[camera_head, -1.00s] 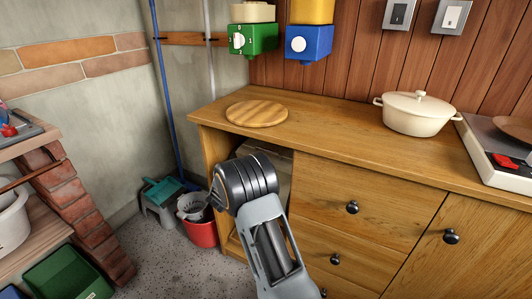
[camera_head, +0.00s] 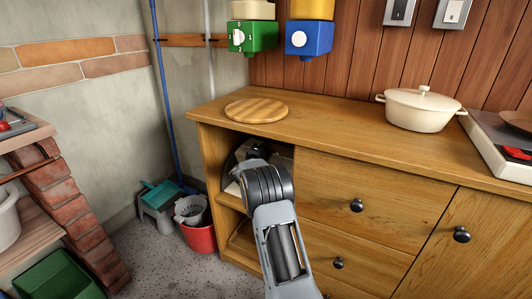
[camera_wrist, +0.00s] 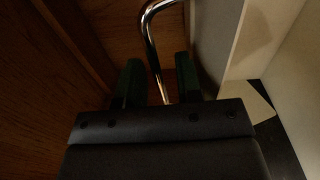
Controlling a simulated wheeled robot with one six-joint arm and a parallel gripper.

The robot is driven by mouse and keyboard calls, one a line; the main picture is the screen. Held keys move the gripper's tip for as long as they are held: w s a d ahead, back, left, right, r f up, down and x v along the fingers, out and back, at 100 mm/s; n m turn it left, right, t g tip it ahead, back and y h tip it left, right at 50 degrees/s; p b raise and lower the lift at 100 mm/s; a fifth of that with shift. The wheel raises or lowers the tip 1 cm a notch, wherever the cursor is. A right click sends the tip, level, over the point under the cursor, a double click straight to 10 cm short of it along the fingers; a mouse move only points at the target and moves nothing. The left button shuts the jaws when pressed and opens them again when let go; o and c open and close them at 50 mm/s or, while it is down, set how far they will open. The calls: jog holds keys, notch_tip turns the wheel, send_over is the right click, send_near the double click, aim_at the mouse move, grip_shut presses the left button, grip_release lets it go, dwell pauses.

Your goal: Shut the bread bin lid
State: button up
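My gripper reaches into the open left compartment of the wooden cabinet in the head view, mostly hidden behind my own wrist. In the wrist view my gripper (camera_wrist: 159,88) has two dark fingers standing apart, one on each side of a shiny curved metal bar (camera_wrist: 152,40), which looks like a handle. Gaps show between bar and fingers, though contact is hard to judge. Pale panels (camera_wrist: 262,35) at the right of the wrist view appear to belong to the bread bin. In the head view a pale part of the bin (camera_head: 232,188) shows beside my wrist; the lid's position is unclear.
The wooden cabinet (camera_head: 330,180) has a top, side wall and drawers close around my arm. A round wooden board (camera_head: 257,110) and a cream pot (camera_head: 419,109) stand on top. A red bucket (camera_head: 200,237) is on the floor to the left.

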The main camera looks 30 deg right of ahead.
grip_shut()
dwell(0.3)
dwell(0.3)
